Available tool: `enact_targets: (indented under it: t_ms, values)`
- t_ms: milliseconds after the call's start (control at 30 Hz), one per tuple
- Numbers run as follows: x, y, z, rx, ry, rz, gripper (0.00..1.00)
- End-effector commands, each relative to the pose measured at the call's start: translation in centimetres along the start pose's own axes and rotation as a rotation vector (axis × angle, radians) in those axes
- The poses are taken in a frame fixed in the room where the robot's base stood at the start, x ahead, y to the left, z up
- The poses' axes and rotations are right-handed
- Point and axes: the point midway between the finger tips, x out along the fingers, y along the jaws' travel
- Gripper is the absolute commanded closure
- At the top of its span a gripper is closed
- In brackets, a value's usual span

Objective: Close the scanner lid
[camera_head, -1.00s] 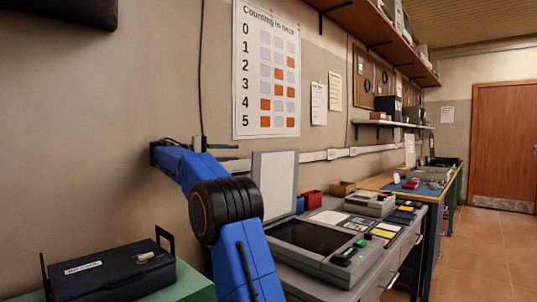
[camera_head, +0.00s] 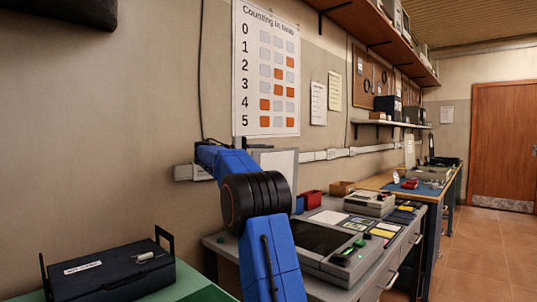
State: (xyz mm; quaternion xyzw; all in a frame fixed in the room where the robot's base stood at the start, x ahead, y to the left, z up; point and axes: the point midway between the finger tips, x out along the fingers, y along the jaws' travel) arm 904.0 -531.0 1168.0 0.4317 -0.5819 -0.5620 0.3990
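The scanner (camera_head: 340,268) sits on the grey desk, with a dark glass bed and green buttons at its front right corner. Its pale lid (camera_head: 284,165) stands up at the scanner's left side, so the scanner is open. My blue arm covers the lid's left and lower parts and part of the scanner bed. My gripper (camera_head: 244,145) is at the far end of the arm, near the lid's top left. Its fingers are mostly hidden or too small to read, and I cannot tell whether they touch the lid.
A black case (camera_head: 108,270) lies on a green surface at lower left. A red box (camera_head: 312,200), a brown box (camera_head: 341,188) and a grey device (camera_head: 370,204) stand on the desk beyond the scanner. A wall shelf (camera_head: 390,123) is above. Floor is clear at right.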

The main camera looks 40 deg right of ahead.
Motion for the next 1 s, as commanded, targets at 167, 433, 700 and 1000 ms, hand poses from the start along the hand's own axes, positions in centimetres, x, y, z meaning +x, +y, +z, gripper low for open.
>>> enact_targets:
  t_ms: [167,433,700,1000]
  values:
    - [0.96,0.0,0.01,0.0,0.0,0.0,0.73]
    - [1.04,0.0,0.0,0.0,0.001,0.0,0.73]
    - [1.01,-0.01,0.0,0.0,0.0,0.0,1.0]
    - [1.0,-0.04,-0.01,0.0,0.0,0.0,1.0]
